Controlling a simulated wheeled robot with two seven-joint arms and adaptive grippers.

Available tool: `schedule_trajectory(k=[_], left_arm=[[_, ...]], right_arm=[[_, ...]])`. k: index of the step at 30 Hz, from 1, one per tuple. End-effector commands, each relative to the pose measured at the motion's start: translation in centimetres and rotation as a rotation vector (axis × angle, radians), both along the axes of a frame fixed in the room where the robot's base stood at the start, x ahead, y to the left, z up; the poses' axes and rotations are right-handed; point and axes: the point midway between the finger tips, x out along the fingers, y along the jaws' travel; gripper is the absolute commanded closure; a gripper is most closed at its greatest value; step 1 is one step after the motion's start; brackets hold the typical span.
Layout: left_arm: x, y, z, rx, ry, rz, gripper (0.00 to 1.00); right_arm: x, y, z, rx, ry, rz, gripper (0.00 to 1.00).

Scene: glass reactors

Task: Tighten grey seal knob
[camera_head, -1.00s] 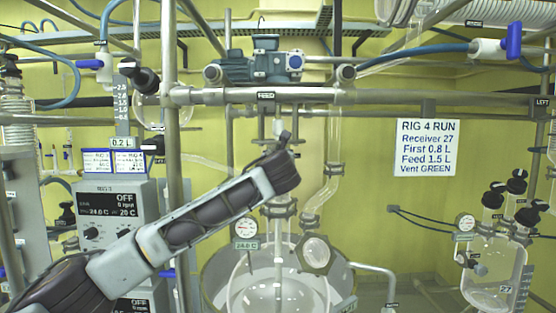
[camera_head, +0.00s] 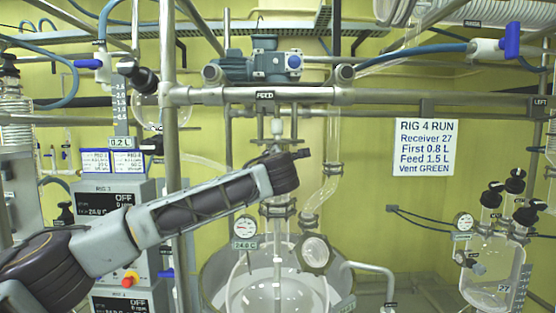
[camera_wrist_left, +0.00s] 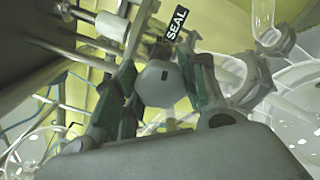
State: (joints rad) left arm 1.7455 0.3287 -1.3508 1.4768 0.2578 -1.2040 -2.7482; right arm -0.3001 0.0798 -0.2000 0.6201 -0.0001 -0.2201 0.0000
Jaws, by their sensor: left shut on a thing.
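The grey seal knob (camera_wrist_left: 160,84) sits between the two fingers of my left gripper (camera_wrist_left: 157,90) in the left wrist view, with a dark slot on its face. The gripper is shut on it. A black SEAL label (camera_wrist_left: 177,23) stands just above the knob. In the head view my left arm comes in from the left and its gripper (camera_head: 300,154) is at the neck above the central glass reactor (camera_head: 276,290). The knob is hidden or too small to tell there. My right gripper is not in view.
A horizontal FEED pipe (camera_head: 220,96) and a blue-grey motor (camera_head: 262,62) lie above the gripper. A vertical steel post (camera_head: 170,120) stands behind my forearm. Dial gauges (camera_head: 245,228) flank the reactor neck. Receiver 27 (camera_head: 495,270) and a sign (camera_head: 426,147) are at the right.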

Motion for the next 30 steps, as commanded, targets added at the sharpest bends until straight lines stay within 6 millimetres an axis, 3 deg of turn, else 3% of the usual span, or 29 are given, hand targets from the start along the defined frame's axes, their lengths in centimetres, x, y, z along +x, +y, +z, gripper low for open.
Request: schedule_trajectory(k=[10,24,25,30], left_arm=[[0.05,-0.11,-0.69,0.149,0.011,-0.001,0.82],[0.05,-0.14,-0.74,0.164,0.012,-0.002,0.82],[0.05,-0.14,-0.74,0.164,0.011,-0.001,0.55],[0.03,-0.13,-0.51,0.163,0.007,-0.001,0.36]], right_arm=[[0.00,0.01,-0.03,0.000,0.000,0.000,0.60],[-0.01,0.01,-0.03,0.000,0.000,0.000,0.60],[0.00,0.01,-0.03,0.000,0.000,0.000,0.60],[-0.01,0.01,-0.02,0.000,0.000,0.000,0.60]])
